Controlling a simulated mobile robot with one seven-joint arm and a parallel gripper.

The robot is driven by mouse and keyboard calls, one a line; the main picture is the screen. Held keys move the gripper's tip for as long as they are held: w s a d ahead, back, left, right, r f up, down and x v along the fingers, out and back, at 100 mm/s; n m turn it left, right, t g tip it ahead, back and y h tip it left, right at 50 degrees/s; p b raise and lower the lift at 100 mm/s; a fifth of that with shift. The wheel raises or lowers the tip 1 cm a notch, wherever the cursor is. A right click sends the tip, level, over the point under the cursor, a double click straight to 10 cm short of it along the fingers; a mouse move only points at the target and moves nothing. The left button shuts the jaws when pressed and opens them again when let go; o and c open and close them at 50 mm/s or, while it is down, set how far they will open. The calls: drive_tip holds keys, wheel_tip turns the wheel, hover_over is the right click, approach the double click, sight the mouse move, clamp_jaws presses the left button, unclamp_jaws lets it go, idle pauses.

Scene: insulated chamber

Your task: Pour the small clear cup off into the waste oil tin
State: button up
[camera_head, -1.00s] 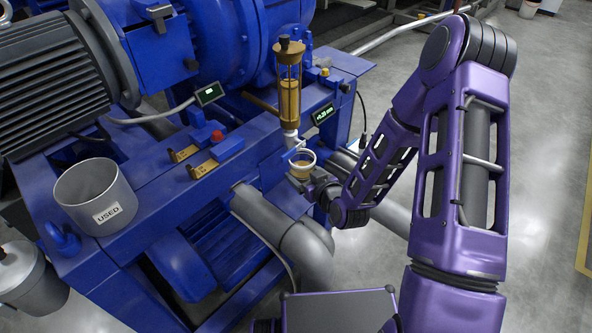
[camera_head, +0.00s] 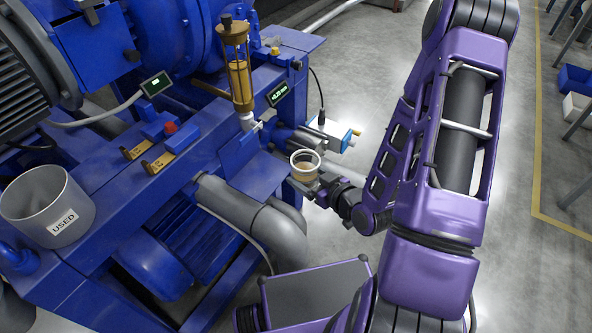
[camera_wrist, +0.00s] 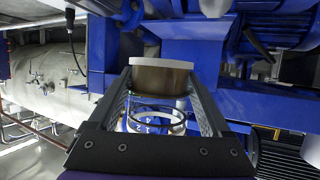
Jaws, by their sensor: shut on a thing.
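The small clear cup (camera_head: 304,164) has a pale rim and holds some brownish liquid. My gripper (camera_head: 313,183) is shut on it and holds it in the air, right of the blue machine frame. In the wrist view the cup (camera_wrist: 160,76) sits between the two fingers (camera_wrist: 160,100), its brown contents showing through the wall. The waste oil tin (camera_head: 48,207) is a grey open can labelled USED at the left of the blue frame, well away from the cup. Its inside looks empty from here.
A brass sight glass with amber oil (camera_head: 238,75) stands upright on the blue frame (camera_head: 205,140), behind and left of the cup. A fat grey pipe (camera_head: 245,215) runs below. Cables and a small display (camera_head: 278,93) are nearby. Open floor lies to the right.

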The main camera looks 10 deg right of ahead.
drive_tip(key=shift+s+d+r+p, duration=0.1)
drive_tip(key=shift+s+d+p, duration=0.5)
drive_tip(key=shift+s+d, duration=0.3)
drive_tip(key=w+a+r+m+t+h+p, duration=0.1)
drive_tip(key=w+r+m+h, duration=0.3)
drive_tip(key=w, duration=0.6)
drive_tip(key=shift+a+r+m+h+p, duration=0.15)
drive_tip(key=shift+a+m+h+p, duration=0.2)
drive_tip(key=shift+a+h, duration=0.4)
drive_tip(key=shift+s+a, duration=0.15)
